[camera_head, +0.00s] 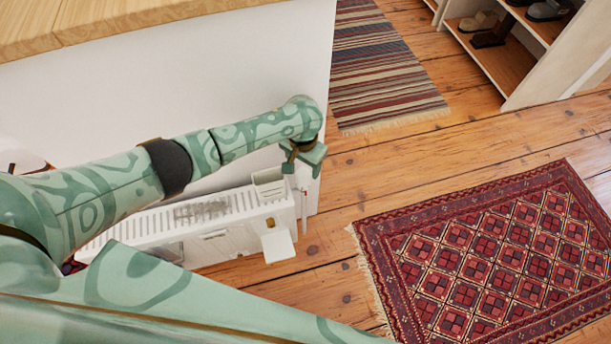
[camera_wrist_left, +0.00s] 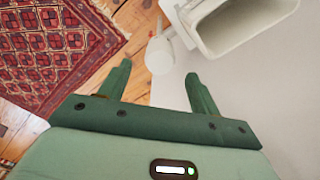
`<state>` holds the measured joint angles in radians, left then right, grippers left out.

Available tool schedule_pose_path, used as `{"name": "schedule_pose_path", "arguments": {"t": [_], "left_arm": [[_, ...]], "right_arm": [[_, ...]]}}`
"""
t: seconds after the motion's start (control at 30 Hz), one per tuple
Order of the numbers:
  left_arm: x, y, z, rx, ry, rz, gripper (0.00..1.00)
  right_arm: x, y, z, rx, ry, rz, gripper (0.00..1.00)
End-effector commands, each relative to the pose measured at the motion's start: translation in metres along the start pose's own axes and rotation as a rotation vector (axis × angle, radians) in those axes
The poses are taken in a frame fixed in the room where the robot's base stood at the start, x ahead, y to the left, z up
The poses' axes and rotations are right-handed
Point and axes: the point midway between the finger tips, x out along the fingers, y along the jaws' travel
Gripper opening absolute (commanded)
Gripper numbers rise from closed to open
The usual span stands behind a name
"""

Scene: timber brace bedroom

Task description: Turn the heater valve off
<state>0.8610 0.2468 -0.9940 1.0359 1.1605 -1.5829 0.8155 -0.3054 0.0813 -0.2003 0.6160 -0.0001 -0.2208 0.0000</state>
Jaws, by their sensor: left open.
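The white heater (camera_head: 215,238) stands low along the white wall, with a slatted top. At its right end a slim white upright part (camera_head: 303,178), which looks like the valve, shows just below my left gripper (camera_head: 303,158). In the left wrist view a rounded white knob (camera_wrist_left: 160,55) lies just beyond and between the fingertips of my left gripper (camera_wrist_left: 157,78). The jaws are open and empty. I cannot tell whether the fingers touch the knob. My right gripper is not in view.
A white open box (camera_head: 268,186) sits at the heater's right end, close to the gripper; it also shows in the left wrist view (camera_wrist_left: 222,38). A red patterned rug (camera_head: 490,255) and a striped rug (camera_head: 385,75) lie on the wooden floor. A shoe shelf (camera_head: 510,60) stands upper right.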

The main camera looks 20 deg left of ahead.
Motion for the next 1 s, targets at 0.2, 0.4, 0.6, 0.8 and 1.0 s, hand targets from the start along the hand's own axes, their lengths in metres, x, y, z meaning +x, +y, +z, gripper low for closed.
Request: {"name": "schedule_pose_path", "arguments": {"t": [0.2,0.4,0.6,0.8,1.0], "left_arm": [[0.056,0.000,0.001,0.000,-0.007,0.001,0.63],[0.072,0.000,0.000,0.000,-0.001,0.000,0.63],[0.072,0.000,-0.001,0.000,0.002,0.000,0.63],[0.072,0.000,-0.001,0.000,0.002,0.000,0.44],[0.072,0.000,0.000,0.000,0.001,0.000,0.18]], "right_arm": [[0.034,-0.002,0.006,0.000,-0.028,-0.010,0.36],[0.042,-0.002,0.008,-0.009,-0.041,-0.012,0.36],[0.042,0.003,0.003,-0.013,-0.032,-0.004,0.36],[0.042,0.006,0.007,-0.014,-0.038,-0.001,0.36],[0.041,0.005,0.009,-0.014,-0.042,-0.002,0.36]]}}
